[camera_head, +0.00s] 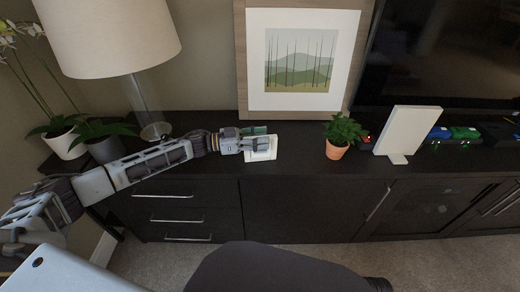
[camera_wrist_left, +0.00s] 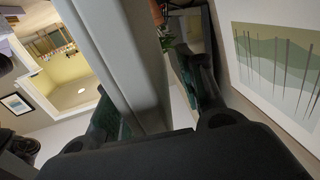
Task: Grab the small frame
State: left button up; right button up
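The small frame (camera_head: 264,155) is a pale, whitish piece on the dark cabinet top, below the big picture in the head view. It is partly covered by my left gripper (camera_head: 259,139), which reaches in from the left. In the left wrist view a grey, bar-like edge (camera_wrist_left: 128,55), apparently the small frame's, runs between the two dark fingers of my left gripper (camera_wrist_left: 155,105). A gap shows between this edge and the right finger, so the gripper looks open around it. Contact with the left finger is unclear. My right gripper is not in view.
A large landscape picture (camera_head: 244,90) stands behind on the cabinet (camera_head: 300,165). A lamp (camera_head: 115,40) and pots are left. A potted plant (camera_head: 338,151), white panel (camera_head: 407,130), toy cars (camera_head: 463,133) and a dark screen (camera_head: 450,50) are right. Some cabinet top between frame and plant is clear.

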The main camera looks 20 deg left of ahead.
pick_arm(q)
jog(key=shift+c, duration=0.6)
grip_shut()
jog(key=shift+r, duration=0.15)
